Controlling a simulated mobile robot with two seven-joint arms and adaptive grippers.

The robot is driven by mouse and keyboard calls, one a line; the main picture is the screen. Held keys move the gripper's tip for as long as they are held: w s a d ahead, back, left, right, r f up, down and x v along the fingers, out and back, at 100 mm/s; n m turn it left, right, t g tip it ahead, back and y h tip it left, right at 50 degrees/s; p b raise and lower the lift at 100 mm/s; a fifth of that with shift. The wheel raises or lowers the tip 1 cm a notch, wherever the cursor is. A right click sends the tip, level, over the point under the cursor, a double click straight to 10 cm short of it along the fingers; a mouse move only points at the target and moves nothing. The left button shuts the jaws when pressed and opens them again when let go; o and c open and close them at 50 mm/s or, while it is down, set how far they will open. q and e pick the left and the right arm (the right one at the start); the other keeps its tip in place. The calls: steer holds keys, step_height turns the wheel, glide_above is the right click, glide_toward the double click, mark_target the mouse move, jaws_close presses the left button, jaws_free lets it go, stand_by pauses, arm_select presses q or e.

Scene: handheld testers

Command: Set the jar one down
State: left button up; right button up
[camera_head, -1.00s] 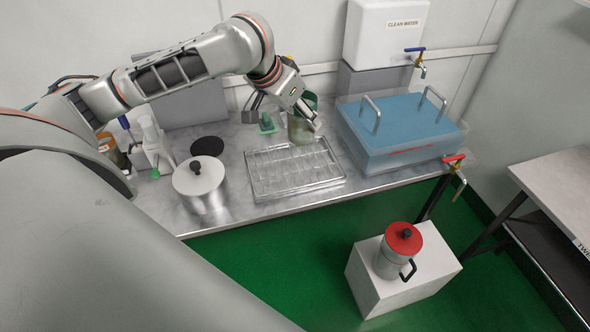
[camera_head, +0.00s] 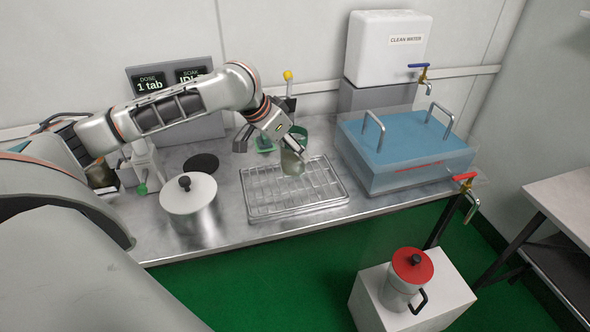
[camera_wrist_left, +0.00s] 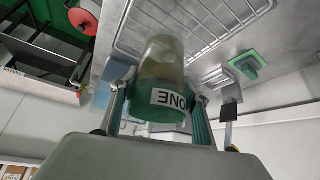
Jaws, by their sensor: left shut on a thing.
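Jar one is a cloudy greenish glass jar (camera_head: 292,163) with a green end. In the left wrist view the jar (camera_wrist_left: 163,65) shows a white label reading ONE, upside down. My left gripper (camera_head: 290,146) is shut on it, and in the left wrist view the fingers (camera_wrist_left: 160,105) stand on both sides of its green end. The jar is over the back middle of a wire rack (camera_head: 262,210) in a shallow metal tray. I cannot tell whether its base touches the rack. My right gripper is not in view.
A lidded steel pot (camera_head: 190,205) stands left of the rack, a black disc (camera_head: 201,163) behind it. A blue-lidded clear tank (camera_head: 405,170) is close on the right. A red-lidded can (camera_head: 404,285) stands below.

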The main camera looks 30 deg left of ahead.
mark_target(293, 165)
arm_select(q)
step_height(293, 165, down, 2)
step_height(293, 165, down, 4)
steer(key=shift+r+b, duration=0.2)
steer(key=shift+b, duration=0.65)
steer(key=shift+f, duration=0.25)
steer(key=shift+r, duration=0.1)
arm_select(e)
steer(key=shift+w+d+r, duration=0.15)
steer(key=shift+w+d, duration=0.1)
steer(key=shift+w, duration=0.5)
